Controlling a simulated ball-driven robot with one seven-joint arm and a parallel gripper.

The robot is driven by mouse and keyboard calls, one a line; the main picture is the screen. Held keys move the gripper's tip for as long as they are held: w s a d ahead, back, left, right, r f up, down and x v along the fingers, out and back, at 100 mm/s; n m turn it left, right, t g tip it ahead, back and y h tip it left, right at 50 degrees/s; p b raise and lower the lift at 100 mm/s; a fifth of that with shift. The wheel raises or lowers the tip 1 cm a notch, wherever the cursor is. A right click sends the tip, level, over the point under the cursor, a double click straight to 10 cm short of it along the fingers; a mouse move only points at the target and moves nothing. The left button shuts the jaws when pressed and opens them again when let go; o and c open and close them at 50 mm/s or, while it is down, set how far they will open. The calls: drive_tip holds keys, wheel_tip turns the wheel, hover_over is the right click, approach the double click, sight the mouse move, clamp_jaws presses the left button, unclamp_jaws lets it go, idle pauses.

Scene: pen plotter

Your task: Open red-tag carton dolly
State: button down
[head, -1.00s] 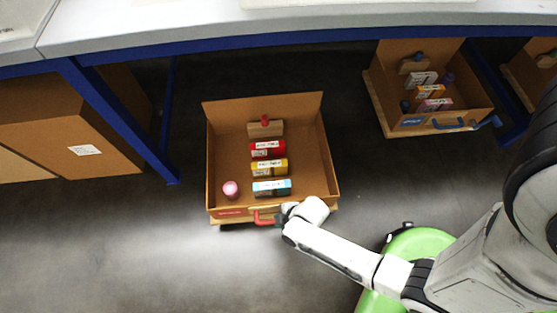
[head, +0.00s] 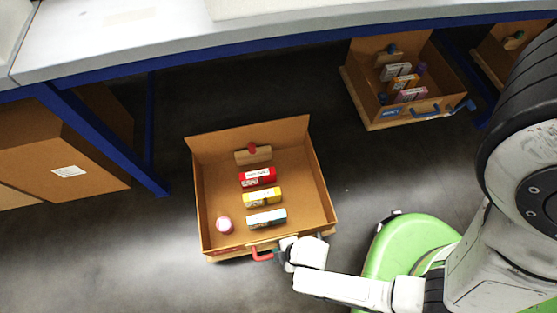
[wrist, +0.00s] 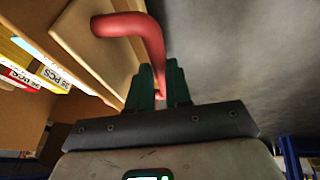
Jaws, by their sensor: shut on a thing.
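The red-tag carton dolly (head: 321,192) is an open brown carton on a low wooden base, standing on the floor out in front of the bench. Its red handle (head: 262,255) is on the front side, low down. In the wrist view the red handle (wrist: 130,27) curves up and runs down between the green fingers. My gripper (head: 280,253) is shut on the handle; it also shows in the wrist view (wrist: 159,80).
A blue-handled carton dolly (head: 372,112) stands under the bench at the right, with another carton (head: 492,58) beyond it. A closed brown box (head: 80,150) sits at the left behind a blue bench leg (head: 150,178). The floor in front is clear.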

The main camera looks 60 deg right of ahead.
drive_tip(key=shift+s+a, duration=0.1)
drive_tip(key=shift+s, duration=0.05)
drive_tip(key=c, duration=1.1)
unclamp_jaws()
drive_tip(key=shift+o, duration=0.2)
drive_tip(key=shift+r, duration=0.1)
drive_tip(key=p+v, duration=0.5)
drive_tip(key=v, duration=0.5)
drive_tip(key=shift+r, duration=0.25)
drive_tip(key=w+d+r+m+g+h, duration=0.1)
drive_tip(key=w+d+r+m, duration=0.3)
drive_tip(key=r, duration=0.4)
drive_tip(key=w+d+r+m+g, duration=0.1)
drive_tip(key=w+d+r+m, duration=0.1)
drive_tip(key=w+d+r, duration=0.35)
drive_tip(key=s+d+r+m+g+p, duration=0.1)
drive_tip(key=r+p, duration=0.9)
drive_tip(key=r, duration=0.5)
drive_tip(key=s+d+r+m+p, duration=0.1)
drive_tip(key=d+r+p, duration=0.1)
drive_tip(key=r+p, duration=0.8)
wheel_tip(320, 180, up, 5)
drive_tip(key=shift+s+r+m+g, duration=0.2)
drive_tip(key=shift+m+g, duration=0.1)
drive_tip(key=shift+g, duration=0.1)
